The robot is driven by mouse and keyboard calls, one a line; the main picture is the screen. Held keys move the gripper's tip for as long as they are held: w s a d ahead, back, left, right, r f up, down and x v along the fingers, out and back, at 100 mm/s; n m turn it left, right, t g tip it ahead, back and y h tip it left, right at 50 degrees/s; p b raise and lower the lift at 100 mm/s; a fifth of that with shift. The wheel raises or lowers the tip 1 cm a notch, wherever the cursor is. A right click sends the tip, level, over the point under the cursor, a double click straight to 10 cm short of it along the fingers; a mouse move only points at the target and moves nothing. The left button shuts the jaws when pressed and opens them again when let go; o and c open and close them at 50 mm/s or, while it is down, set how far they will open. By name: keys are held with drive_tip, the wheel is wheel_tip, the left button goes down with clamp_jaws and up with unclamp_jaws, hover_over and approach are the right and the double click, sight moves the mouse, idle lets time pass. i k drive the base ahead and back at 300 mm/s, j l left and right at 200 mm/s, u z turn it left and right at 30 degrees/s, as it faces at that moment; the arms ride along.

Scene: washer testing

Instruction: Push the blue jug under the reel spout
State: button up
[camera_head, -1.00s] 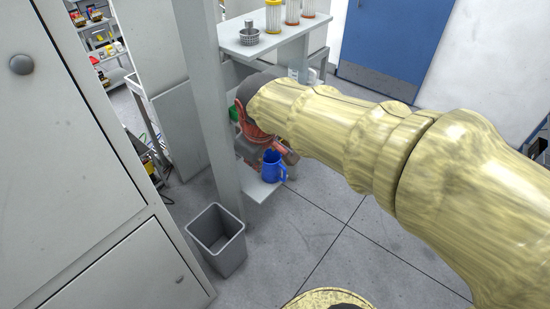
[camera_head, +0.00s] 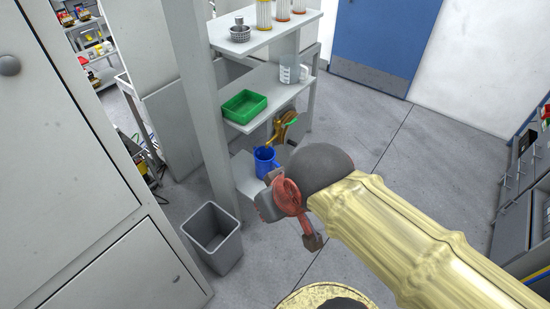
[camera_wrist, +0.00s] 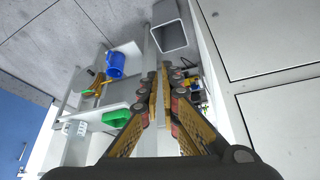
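The blue jug (camera_head: 264,163) stands upright on a low white shelf (camera_head: 243,176), and the jug also shows at the upper left of the wrist view (camera_wrist: 116,64).
The middle shelf carries a green tray (camera_head: 244,106) and a clear measuring jug (camera_head: 293,70). A grey bin (camera_head: 213,238) stands left on the floor. A grey post (camera_head: 203,105) rises beside the shelves.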

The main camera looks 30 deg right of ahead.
sight(265, 163)
drive_tip(key=i+l, duration=0.1)
drive_tip(key=l, duration=0.3)
drive_tip(key=i+l+z, duration=0.1)
drive_tip(key=l, duration=0.3)
drive_tip(key=i+l, duration=0.15)
drive_tip(key=l, duration=0.3)
drive_tip(key=i+l+z, duration=0.1)
drive_tip(key=l, duration=0.3)
drive_tip(key=i+l+z, duration=0.1)
drive_tip(key=l, duration=0.3)
drive_tip(key=i+l, duration=0.2)
drive_tip(key=l, duration=0.15)
drive_tip(key=i+l+z, duration=0.1)
drive_tip(key=l, duration=0.3)
drive_tip(key=i, duration=0.05)
